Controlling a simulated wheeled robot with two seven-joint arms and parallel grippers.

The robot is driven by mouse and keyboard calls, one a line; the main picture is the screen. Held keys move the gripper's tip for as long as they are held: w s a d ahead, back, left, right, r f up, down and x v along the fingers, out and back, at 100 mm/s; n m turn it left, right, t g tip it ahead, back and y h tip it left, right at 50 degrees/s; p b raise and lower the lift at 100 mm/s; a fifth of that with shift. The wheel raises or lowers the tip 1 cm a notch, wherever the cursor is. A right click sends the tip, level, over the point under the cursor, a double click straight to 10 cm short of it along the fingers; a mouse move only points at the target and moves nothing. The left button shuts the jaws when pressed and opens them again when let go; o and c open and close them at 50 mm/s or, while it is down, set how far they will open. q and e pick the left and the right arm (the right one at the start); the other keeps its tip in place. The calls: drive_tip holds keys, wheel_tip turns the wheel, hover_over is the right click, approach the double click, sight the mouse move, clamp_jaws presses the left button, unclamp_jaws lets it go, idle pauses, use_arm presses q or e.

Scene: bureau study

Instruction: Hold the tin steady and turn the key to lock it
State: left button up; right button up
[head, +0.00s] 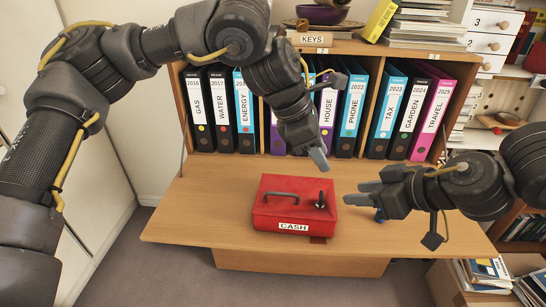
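The red cash tin (265,222) sits closed on the bureau's wooden flap, with a white CASH label on its front and a dark handle on its lid. A small dark key (321,196) stands upright at the right side of the lid. My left gripper (319,162) hangs above and behind the tin's right rear, apart from it; its fingers overlap in this view, so I cannot tell its opening. My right gripper (363,193) is to the right of the tin, pointing left towards the key, with a small gap between its fingertips and nothing between them.
Labelled binders (352,105) fill the shelf behind the flap (195,205). A KEYS label (312,40) is on the shelf top, below a bowl (322,14). The flap left of the tin is clear.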

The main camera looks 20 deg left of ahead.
sight(273, 193)
use_arm(q)
drive_tip(key=s+a+f+y, duration=0.2)
drive_tip(key=a+y, duration=0.4)
drive_tip(key=a, duration=0.3)
drive_tip(key=shift+m, duration=0.3)
drive_tip(key=x, duration=1.1)
drive_tip(key=shift+s+d, duration=0.1)
drive_tip(key=shift+s, duration=0.1)
clamp_jaws()
idle(0.3)
unclamp_jaws()
drive_tip(key=v, duration=1.2)
drive_tip(key=shift+w, duration=0.25)
